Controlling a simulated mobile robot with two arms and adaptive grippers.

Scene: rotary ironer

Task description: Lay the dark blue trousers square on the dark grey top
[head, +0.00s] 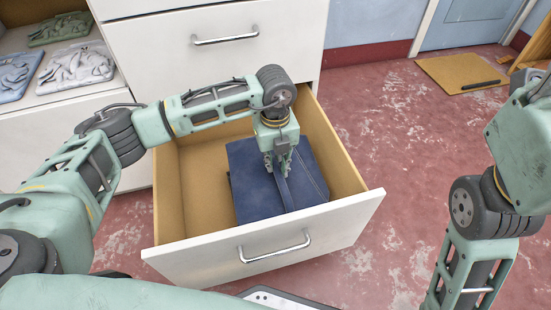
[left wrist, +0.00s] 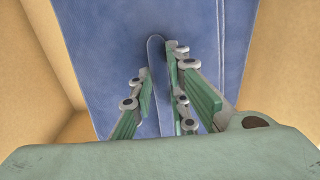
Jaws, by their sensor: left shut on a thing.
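The dark blue trousers (head: 297,190) lie folded flat in an open white-fronted drawer (head: 263,258). They also fill the middle of the left wrist view (left wrist: 100,45). My left gripper (head: 280,172) reaches down into the drawer onto the trousers. Its fingers are shut on a narrow raised fold of the blue cloth, which stands up between them in the left wrist view. The gripper hides part of the trousers' upper face. My right arm comes in at the right edge, with its gripper out of the picture. I cannot make out the dark grey top.
The drawer's tan walls (head: 168,195) surround the trousers, with bare floor to their left. A closed drawer (head: 270,60) is above. Folded green (head: 65,28) and grey (head: 77,66) cloths lie on a shelf at left. Red floor is open at right, with a tan mat (head: 455,70) behind.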

